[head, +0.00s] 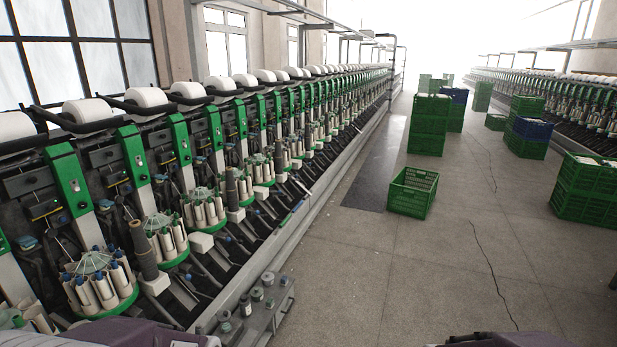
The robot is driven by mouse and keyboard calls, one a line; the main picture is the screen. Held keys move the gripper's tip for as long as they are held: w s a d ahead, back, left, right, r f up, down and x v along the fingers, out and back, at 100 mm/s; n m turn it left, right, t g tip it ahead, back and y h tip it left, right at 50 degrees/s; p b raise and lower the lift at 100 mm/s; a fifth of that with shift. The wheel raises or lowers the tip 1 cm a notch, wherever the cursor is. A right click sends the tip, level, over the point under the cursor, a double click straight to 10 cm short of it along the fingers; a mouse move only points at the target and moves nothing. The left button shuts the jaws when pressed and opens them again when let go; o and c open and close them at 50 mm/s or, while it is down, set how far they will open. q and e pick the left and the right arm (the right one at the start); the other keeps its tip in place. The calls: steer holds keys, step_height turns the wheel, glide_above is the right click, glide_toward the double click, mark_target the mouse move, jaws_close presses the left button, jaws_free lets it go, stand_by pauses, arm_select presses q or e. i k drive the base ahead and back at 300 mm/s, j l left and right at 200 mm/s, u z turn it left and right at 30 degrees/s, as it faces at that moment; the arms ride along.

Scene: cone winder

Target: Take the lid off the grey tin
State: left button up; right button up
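A small grey metal ledge (262,328) stands at the bottom centre, beside the winding machine. Several small round containers and spools stand on it. One is a squat grey round item (257,294), which may be the grey tin. It is too small to tell for sure, or to make out a lid. A taller dark item with a pale band (246,306) stands close to it. Neither of my grippers is in view.
The long green cone winder (130,160) runs along the left, with white cones on top and bobbin holders below. An open green crate (412,193) stands on the floor, with stacked crates (429,127) behind it. The floor at centre right is clear.

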mark_target(268, 276)
steer(key=i, duration=1.6)
steer(key=i+j+z, duration=0.1)
steer(key=i, duration=1.45)
